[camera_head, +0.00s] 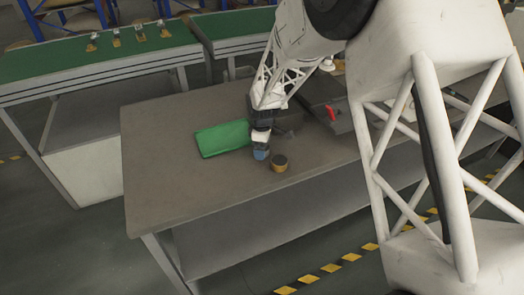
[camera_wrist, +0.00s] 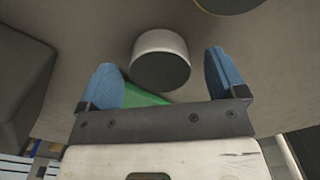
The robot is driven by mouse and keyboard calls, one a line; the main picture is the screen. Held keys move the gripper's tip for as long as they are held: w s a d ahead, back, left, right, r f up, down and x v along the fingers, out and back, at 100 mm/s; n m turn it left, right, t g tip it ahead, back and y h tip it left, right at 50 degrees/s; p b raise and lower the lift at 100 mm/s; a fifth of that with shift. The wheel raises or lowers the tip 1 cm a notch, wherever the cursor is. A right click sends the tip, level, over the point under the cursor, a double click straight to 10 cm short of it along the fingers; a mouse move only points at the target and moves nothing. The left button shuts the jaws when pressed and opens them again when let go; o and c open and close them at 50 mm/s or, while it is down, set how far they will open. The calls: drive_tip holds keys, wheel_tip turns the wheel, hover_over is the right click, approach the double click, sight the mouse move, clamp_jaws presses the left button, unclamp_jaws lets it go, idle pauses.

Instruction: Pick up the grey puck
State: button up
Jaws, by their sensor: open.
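The grey puck (camera_wrist: 160,42) shows in the wrist view as a short cylinder with a pale side and a dark round face. It lies on the table between the lines of my two blue fingers, with clear gaps on both sides. My gripper (camera_wrist: 160,58) is open and empty. In the head view my gripper (camera_head: 261,153) is low over the table, and one blue fingertip shows. I cannot pick out the grey puck there; the gripper likely hides it.
A yellow puck with a dark top (camera_head: 280,164) stands close to the right of my gripper. A dark flat unit with a red part (camera_head: 330,112) is at the right. The table's (camera_head: 165,190) front left is bare.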

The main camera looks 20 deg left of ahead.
drive_tip(key=shift+f, duration=0.55)
drive_tip(key=c, duration=1.1)
drive_tip(key=shift+r, duration=0.1)
drive_tip(key=shift+c, duration=0.2)
drive_tip(key=shift+r, duration=0.65)
wheel_tip(320, 180, up, 2)
drive_tip(key=shift+r, duration=0.1)
drive_tip(key=s+d+r, duration=0.1)
drive_tip(key=s+d, duration=0.8)
drive_tip(key=s, duration=0.4)
drive_tip(key=shift+r, duration=0.2)
drive_tip(key=shift+s, duration=0.1)
